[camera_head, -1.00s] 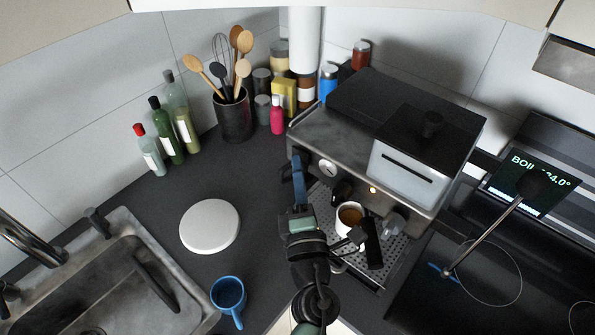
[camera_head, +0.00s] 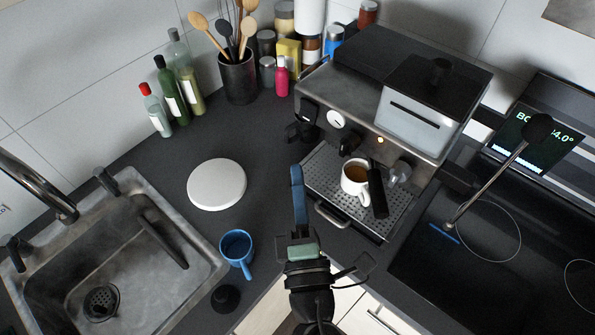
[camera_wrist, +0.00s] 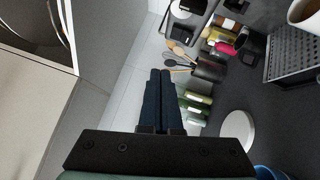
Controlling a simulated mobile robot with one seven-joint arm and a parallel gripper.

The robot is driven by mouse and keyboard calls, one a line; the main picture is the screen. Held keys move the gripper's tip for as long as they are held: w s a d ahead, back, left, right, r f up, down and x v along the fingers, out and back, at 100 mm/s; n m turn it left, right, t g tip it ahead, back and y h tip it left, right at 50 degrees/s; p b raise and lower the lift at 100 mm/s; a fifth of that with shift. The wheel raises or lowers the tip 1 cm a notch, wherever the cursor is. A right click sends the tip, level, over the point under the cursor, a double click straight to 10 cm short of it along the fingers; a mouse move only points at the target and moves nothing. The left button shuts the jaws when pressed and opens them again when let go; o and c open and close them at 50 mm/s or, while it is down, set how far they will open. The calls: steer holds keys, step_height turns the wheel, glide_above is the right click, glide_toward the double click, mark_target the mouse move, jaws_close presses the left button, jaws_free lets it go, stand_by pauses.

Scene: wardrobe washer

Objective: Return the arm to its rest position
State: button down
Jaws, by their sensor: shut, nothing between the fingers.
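My gripper (camera_head: 297,188) reaches up from the lower middle of the head view, in front of the coffee machine. Its blue fingers are together with nothing between them. In the wrist view the shut fingers (camera_wrist: 160,100) point toward the bottles and wall, apart from any object. The arm behind it hangs over the counter's front edge. A white mug with brown liquid (camera_head: 355,179) stands on the drip tray (camera_head: 330,180) to the right of the fingers.
The coffee machine (camera_head: 350,100) stands just beyond my gripper. A blue mug (camera_head: 237,251) and a white round disc (camera_head: 216,184) are to the left, near the sink (camera_head: 120,260). Bottles (camera_head: 180,85) and a utensil pot (camera_head: 238,78) stand at the back. The hob (camera_head: 480,270) is at right.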

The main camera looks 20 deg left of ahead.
stand_by(0.3)
steer(key=w+d+r+m+t+h, duration=0.1)
steer(key=d+r+m+t+h, duration=0.25)
steer(key=r+m, duration=0.45)
steer(key=w+d+r+m+t+h+b, duration=0.15)
steer(key=d+r+m+h, duration=0.25)
steer(key=r, duration=0.7)
steer(key=w+d+r+m+t+h, duration=0.2)
steer(key=d+r+m+t+h, duration=0.15)
steer(key=r+m, duration=0.45)
steer(key=s+r+m+y, duration=0.1)
steer(key=s+r, duration=0.3)
steer(key=r, duration=0.5)
steer(key=s+r+m+y, duration=0.1)
steer(key=s+r+m, duration=0.3)
steer(key=r, duration=0.4)
steer(key=shift+r+t, duration=0.4)
steer(key=shift+t, duration=0.05)
steer(key=shift+a, duration=0.1)
